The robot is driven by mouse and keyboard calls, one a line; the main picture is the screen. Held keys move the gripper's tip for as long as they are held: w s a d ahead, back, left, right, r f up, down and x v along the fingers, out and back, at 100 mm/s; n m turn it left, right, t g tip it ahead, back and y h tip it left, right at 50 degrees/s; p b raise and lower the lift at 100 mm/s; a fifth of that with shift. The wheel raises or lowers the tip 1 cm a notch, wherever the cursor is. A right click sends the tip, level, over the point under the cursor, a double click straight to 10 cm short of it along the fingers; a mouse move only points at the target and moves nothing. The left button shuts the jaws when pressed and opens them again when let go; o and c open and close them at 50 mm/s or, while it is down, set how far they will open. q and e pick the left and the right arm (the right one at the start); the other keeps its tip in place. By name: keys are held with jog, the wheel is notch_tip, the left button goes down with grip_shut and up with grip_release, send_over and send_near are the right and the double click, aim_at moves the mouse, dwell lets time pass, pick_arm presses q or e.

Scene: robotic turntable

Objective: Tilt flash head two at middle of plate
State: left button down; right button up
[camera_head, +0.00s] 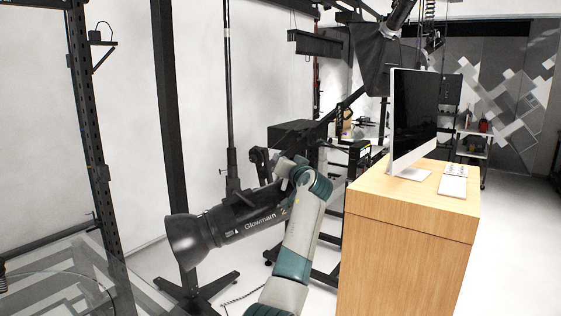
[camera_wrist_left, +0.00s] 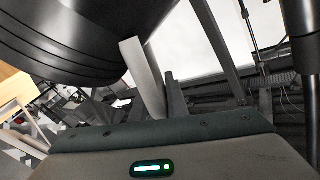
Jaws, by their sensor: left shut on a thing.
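The flash head (camera_head: 235,225) is a black cylinder with white "Glowman" lettering and what looks like a "2". Its flared reflector (camera_head: 185,240) points left and slightly down, towards the plate side. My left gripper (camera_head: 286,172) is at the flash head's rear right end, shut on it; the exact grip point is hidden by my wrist. In the left wrist view the dark round body (camera_wrist_left: 85,40) fills the upper left, beside my pale finger (camera_wrist_left: 143,75). The round clear plate (camera_head: 55,285) lies at the lower left, partly cut off. My right gripper is not in view.
A black stand pole (camera_head: 229,110) rises behind the flash head. A black upright (camera_head: 170,130) and a perforated post (camera_head: 85,140) stand left. A wooden desk (camera_head: 410,225) with a monitor (camera_head: 413,115) is close on the right. White floor is free beyond it.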

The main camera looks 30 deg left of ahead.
pick_arm(q)
jog(key=c, duration=1.8)
grip_release()
jog(key=shift+s+d, duration=0.25)
jog(key=shift+d, duration=0.05)
jog(key=b+v, duration=0.7)
jog(key=v, duration=0.9)
jog(key=shift+s+d, duration=0.2)
jog(key=shift+s, duration=0.1)
